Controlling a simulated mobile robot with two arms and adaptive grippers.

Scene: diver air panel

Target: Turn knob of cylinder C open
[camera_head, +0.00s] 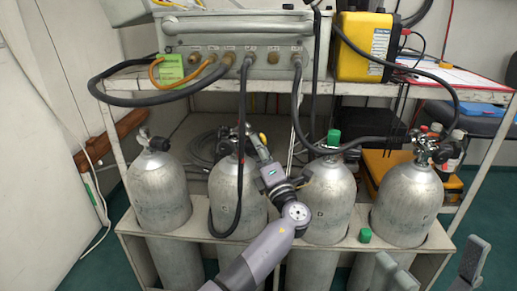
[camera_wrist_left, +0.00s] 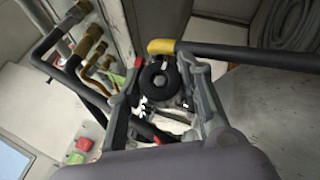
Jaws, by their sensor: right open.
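Four grey cylinders stand in the rack; I cannot read their letters for certain. My left gripper (camera_head: 254,146) reaches the valve at the top of the second cylinder from the left (camera_head: 236,187). In the left wrist view a round black knob (camera_wrist_left: 158,76) sits between the fingers of this gripper (camera_wrist_left: 164,68). The fingers are spread on either side of it, with small gaps showing. In the head view the arm and gripper partly hide this valve. My right gripper (camera_head: 430,270) is open and empty at the lower right, away from the cylinders.
The leftmost cylinder (camera_head: 160,190), third (camera_head: 331,205) and rightmost (camera_head: 407,205) stand beside it. A black hose (camera_head: 243,110) hangs from the panel (camera_head: 240,60) to the second cylinder. A yellow-ended hose (camera_wrist_left: 240,53) passes close to the right finger. A green cap (camera_head: 364,235) lies on the rack.

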